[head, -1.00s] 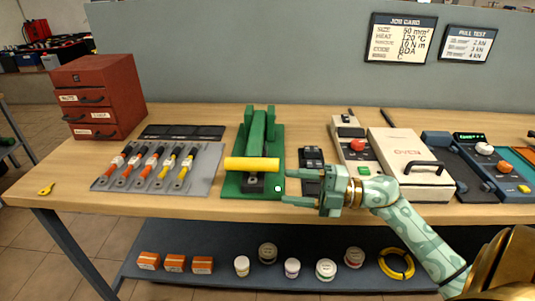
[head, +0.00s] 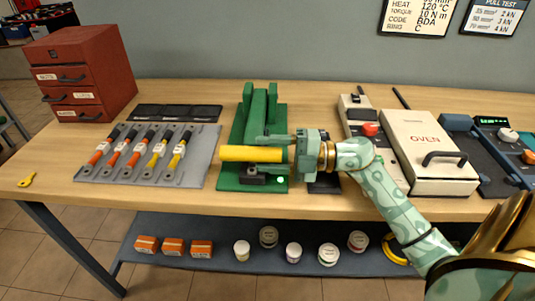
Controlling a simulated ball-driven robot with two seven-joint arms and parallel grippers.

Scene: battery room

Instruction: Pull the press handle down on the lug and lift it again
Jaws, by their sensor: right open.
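The green press (head: 236,175) stands on the middle of the bench. Its yellow handle bar (head: 250,153) lies crosswise at the near end of the green lever (head: 258,112), above a dark block (head: 253,176) on the press base. I cannot make out a lug under the bar. My right gripper (head: 278,154) comes in from the right, open, with its fingers pointing left. The upper finger reaches just behind the bar's right end; the lower finger is hard to make out. I cannot tell whether it touches the bar. My left gripper is out of view.
A grey board (head: 150,160) with several cable lugs lies left of the press, beside a red drawer cabinet (head: 85,70). A white oven (head: 430,150) and a control unit (head: 368,130) stand to the right. A yellow lug (head: 27,180) lies near the left edge.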

